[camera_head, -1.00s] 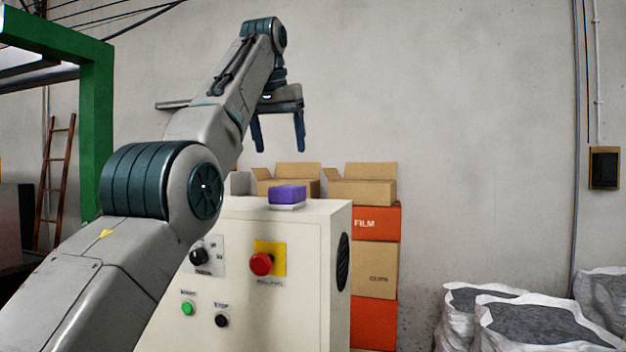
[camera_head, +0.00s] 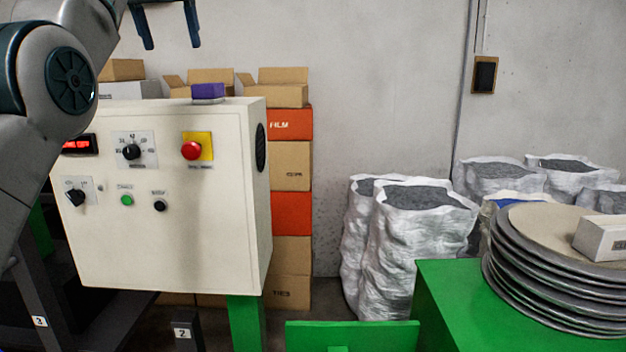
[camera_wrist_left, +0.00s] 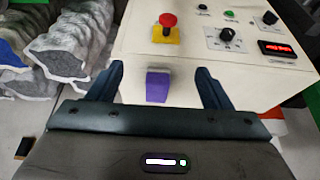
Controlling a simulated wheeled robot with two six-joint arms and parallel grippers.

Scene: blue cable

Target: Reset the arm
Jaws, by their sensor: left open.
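My left arm comes in from the left edge in the head view. Its gripper (camera_head: 171,46) is at the top left, fingers pointing down, open and empty, with bare wall behind it. It shows above the cream control cabinet (camera_head: 230,200) in the picture. In the left wrist view the gripper's two fingers (camera_wrist_left: 158,68) are spread apart. A purple block (camera_head: 208,90) rests on a pale base on top of the cabinet. In the wrist view the purple block (camera_wrist_left: 157,87) shows between the fingers but is not gripped. My right gripper is not in view.
The cabinet front has a red button (camera_head: 191,150) and knobs. Stacked cartons (camera_head: 291,165) stand behind it. White sacks (camera_head: 415,250) stand at centre right. A green table (camera_head: 440,300) holds a stack of round discs (camera_head: 510,270).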

